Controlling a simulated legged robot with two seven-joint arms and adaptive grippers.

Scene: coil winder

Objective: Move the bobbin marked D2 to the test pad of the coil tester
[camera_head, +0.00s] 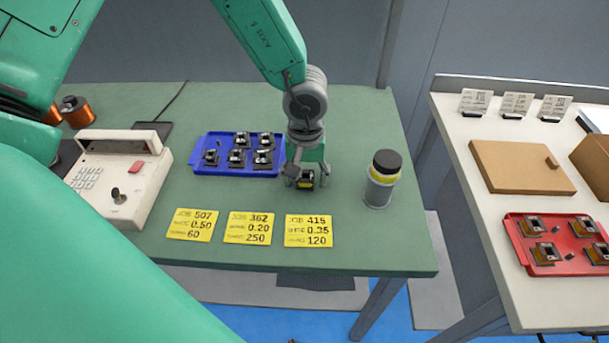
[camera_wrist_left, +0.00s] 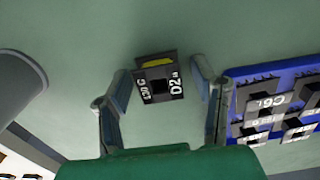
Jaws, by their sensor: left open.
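A small black bobbin with a yellow band (camera_head: 305,181) sits on the green table; the left wrist view shows it from above (camera_wrist_left: 160,86), its label reading D2a. My left gripper (camera_head: 306,184) is over it, pointing down. In the left wrist view its open fingers (camera_wrist_left: 163,88) stand on either side of the bobbin, with small gaps. A beige machine with keypad, red button and black knob (camera_head: 118,182) stands at the left; I cannot tell whether it is the coil tester. A dark flat pad (camera_head: 153,129) lies behind it. My right gripper is not in view.
A blue tray (camera_head: 200,170) with several bobbins lies just left of my gripper. A grey bottle with black cap (camera_head: 380,181) stands to the right. Yellow job cards (camera_head: 249,229) lie in front. Copper spools (camera_head: 77,112) are at the far left. A white table (camera_head: 470,190) is at right.

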